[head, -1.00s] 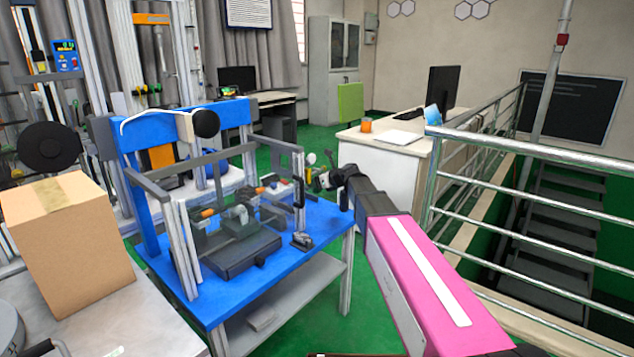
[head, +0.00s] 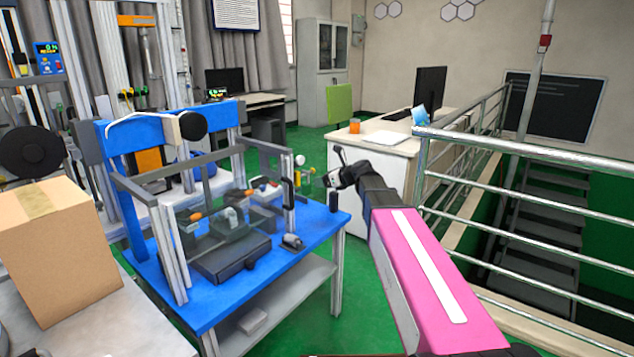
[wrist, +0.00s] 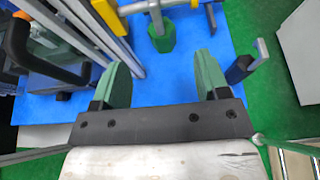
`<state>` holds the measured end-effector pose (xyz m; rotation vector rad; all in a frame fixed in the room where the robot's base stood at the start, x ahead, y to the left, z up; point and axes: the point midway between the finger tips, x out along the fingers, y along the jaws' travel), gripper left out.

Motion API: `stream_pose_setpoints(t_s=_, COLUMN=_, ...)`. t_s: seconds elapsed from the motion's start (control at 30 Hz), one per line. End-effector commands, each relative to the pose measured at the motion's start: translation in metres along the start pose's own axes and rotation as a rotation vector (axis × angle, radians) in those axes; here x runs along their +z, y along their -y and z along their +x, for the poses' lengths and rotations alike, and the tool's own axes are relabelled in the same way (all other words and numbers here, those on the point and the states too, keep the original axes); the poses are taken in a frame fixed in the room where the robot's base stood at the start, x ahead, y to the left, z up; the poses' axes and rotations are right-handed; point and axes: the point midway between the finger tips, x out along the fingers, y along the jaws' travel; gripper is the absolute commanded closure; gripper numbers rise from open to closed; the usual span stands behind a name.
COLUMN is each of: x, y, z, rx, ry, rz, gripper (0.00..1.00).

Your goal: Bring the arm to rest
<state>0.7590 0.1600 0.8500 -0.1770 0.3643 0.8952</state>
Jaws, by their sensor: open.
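My gripper (wrist: 166,82) is open in the wrist view, its two green-padded fingers well apart with nothing between them. Below the fingers lie the blue table top (wrist: 190,85) and a green hexagonal piece (wrist: 162,36) on a rod. In the head view my pink arm reaches forward from the lower right, with its dark wrist beside the right edge of the blue table (head: 188,312). The gripper's fingers are too small to make out there.
A clear-walled rig with a black base (head: 230,260) stands on the blue table. A cardboard box (head: 62,260) is at left. A metal railing (head: 520,150) bounds a stairwell (head: 535,230) at right. A white desk (head: 385,155) stands behind my arm. Green floor shows between table and railing.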

Motion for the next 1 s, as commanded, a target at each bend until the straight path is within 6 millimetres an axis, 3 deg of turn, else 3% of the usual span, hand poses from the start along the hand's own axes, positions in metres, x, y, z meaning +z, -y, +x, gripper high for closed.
stream_pose_setpoints(t_s=0.17, x=-0.009, y=-0.003, z=-0.009, rx=0.001, ry=-0.02, rz=-0.038, gripper=0.32)
stream_pose_setpoints(t_s=0.27, x=-0.033, y=-0.01, z=-0.012, rx=0.013, ry=-0.077, rz=-0.149, gripper=0.32)
stream_pose_setpoints(t_s=0.57, x=-0.163, y=-0.049, z=-0.041, rx=0.198, ry=-0.391, rz=-0.804, gripper=0.32)
stream_pose_setpoints(t_s=0.8, x=-0.265, y=-0.083, z=-0.088, rx=0.552, ry=-0.595, rz=-1.349, gripper=0.32)
stream_pose_setpoints(t_s=1.0, x=-0.332, y=-0.109, z=-0.135, rx=0.942, ry=-0.659, rz=-1.707, gripper=0.32)
